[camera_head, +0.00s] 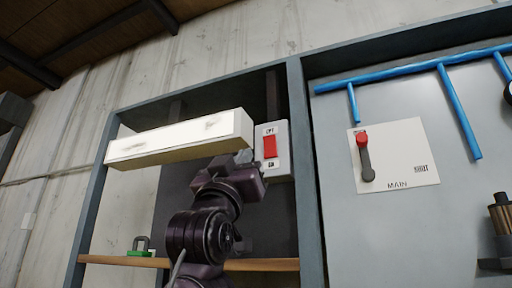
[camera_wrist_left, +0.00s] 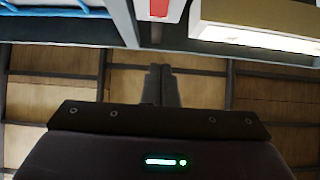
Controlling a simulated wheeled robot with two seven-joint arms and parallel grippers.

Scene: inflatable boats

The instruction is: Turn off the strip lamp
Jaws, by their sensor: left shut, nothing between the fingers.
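The strip lamp (camera_head: 178,143) is a long white box on the left part of the cabinet. It also shows in the left wrist view (camera_wrist_left: 250,17), where one long face looks bright white. A red rocker switch (camera_head: 270,147) on a white plate is just right of the lamp's end; its lettering is small. The switch also shows at the top edge of the left wrist view (camera_wrist_left: 159,9), partly cut off. My left gripper (camera_head: 245,157) is shut and empty, by the lamp's right end and just left of the switch plate. Its fingertips (camera_wrist_left: 161,70) are together; contact cannot be told.
A grey panel at right carries a MAIN lever (camera_head: 366,160) with a red knob and blue pipes (camera_head: 453,110). A grey upright (camera_head: 306,160) divides the cabinet. A wooden shelf (camera_head: 262,265) runs below, with a green-based padlock-like item (camera_head: 141,247) at left.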

